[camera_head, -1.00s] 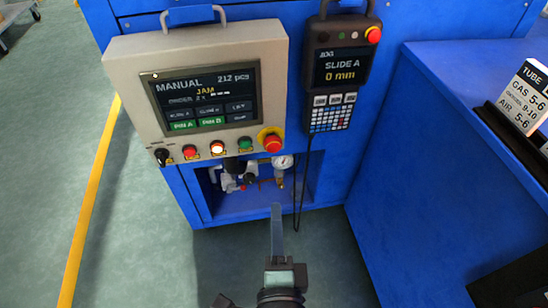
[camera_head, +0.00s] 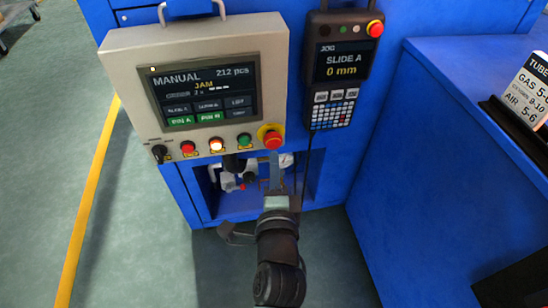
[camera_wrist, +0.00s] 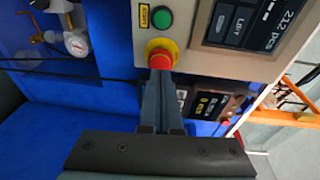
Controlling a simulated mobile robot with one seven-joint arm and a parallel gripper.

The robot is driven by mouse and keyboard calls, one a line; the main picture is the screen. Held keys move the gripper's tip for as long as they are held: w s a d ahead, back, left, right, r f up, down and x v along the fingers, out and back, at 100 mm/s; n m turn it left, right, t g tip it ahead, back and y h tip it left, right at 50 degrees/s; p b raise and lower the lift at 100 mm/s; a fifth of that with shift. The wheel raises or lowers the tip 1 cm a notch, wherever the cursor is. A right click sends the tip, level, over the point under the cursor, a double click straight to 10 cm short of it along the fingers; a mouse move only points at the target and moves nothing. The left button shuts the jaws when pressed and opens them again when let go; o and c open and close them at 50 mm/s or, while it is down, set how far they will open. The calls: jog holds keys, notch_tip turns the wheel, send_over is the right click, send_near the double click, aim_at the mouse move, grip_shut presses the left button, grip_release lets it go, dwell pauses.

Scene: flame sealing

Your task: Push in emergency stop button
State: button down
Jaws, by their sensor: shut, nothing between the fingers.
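The emergency stop button (camera_head: 272,140) is a red mushroom head on a yellow ring, at the lower right corner of the beige control panel (camera_head: 190,38). It also shows in the wrist view (camera_wrist: 160,58). My gripper (camera_head: 275,156) is shut and empty. Its tips stand just below the button in the head view. In the wrist view the fingertips (camera_wrist: 163,76) overlap the button's near edge. I cannot tell whether they touch it.
A red, a lit white and a green button (camera_head: 245,139) sit left of the stop button, with a black selector knob. A pendant (camera_head: 340,60) with its own red button hangs to the right. Below is a recess with a gauge and fittings.

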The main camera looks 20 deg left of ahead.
aim_at(272, 144)
jog(key=shift+b+x, duration=0.3)
jog(key=shift+x, duration=0.95)
jog(key=shift+w+a+r+p, duration=0.1)
jog(key=shift+w+a+p, duration=0.15)
jog(key=shift+w+p, duration=0.15)
jog(key=shift+w+a+r, duration=0.15)
jog(key=shift+w+r, duration=0.05)
jog(key=shift+r, duration=0.1)
jog(key=shift+f, duration=0.1)
jog(key=shift+s, duration=0.1)
